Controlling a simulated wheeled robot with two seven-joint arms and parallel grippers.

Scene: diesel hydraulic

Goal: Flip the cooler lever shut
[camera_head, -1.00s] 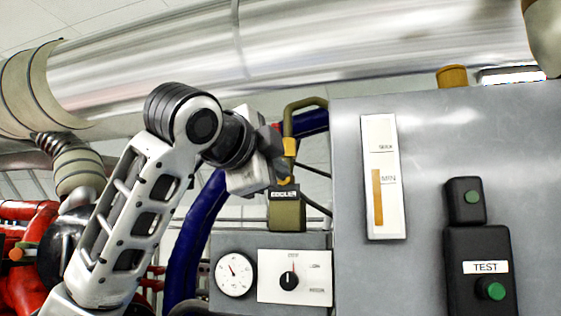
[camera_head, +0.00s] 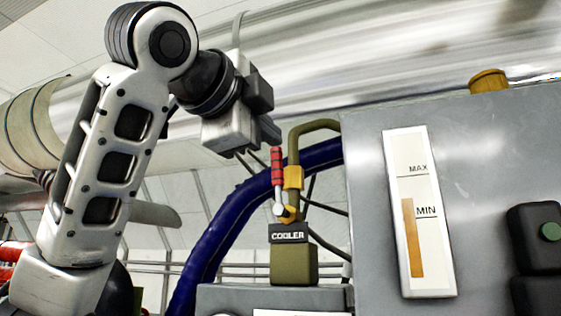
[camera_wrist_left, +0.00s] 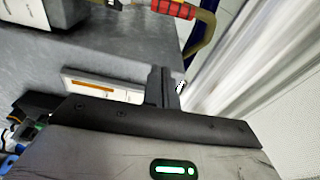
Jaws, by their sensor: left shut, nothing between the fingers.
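The cooler lever (camera_head: 277,167) has a red handle with dark bands and stands upright beside a yellow valve fitting (camera_head: 292,178) on an olive pipe. The black COOLER label (camera_head: 289,234) is below it, on an olive block (camera_head: 293,265). My left gripper (camera_head: 270,132) is shut and empty, just above and left of the lever's top; I cannot tell whether they touch. In the left wrist view the shut fingers (camera_wrist_left: 161,88) show at centre, and the red handle (camera_wrist_left: 173,8) is apart from them at the top edge. My right gripper is not in view.
A grey cabinet (camera_head: 370,220) with a MAX/MIN gauge (camera_head: 418,215) stands on the right. A blue hose (camera_head: 215,235) curves behind the lever. A large silver pipe (camera_head: 400,60) runs overhead. Open room shows left of the lever.

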